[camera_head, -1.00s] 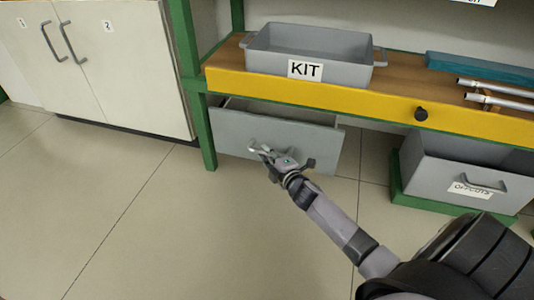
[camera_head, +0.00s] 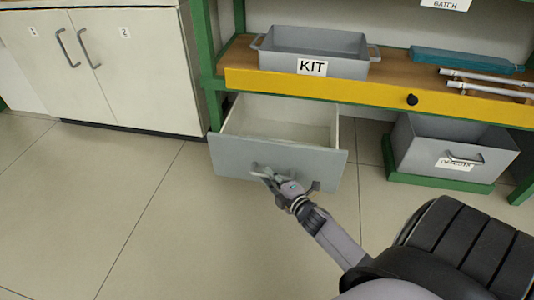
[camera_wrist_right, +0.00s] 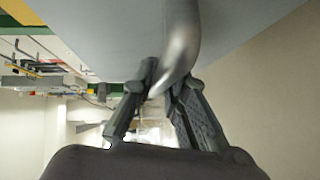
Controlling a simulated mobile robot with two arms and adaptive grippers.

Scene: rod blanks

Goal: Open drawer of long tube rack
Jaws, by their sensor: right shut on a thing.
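The grey drawer (camera_head: 235,157) under the workbench is pulled well out, and its pale, empty-looking inside shows behind the front. My right gripper (camera_head: 264,174) is at the drawer front, shut on its handle. In the right wrist view the curved metal handle (camera_wrist_right: 181,40) runs between the two fingers of the gripper (camera_wrist_right: 166,84), with the drawer front (camera_wrist_right: 110,35) behind it. In the head view the gripper hides most of the handle. My left gripper is not in view.
A grey KIT bin (camera_head: 318,45) and pale rods (camera_head: 487,84) lie on the yellow-edged bench (camera_head: 350,91). An offcuts bin (camera_head: 425,148) stands low on the right. White cabinets (camera_head: 140,65) are on the left. The floor before the drawer is clear.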

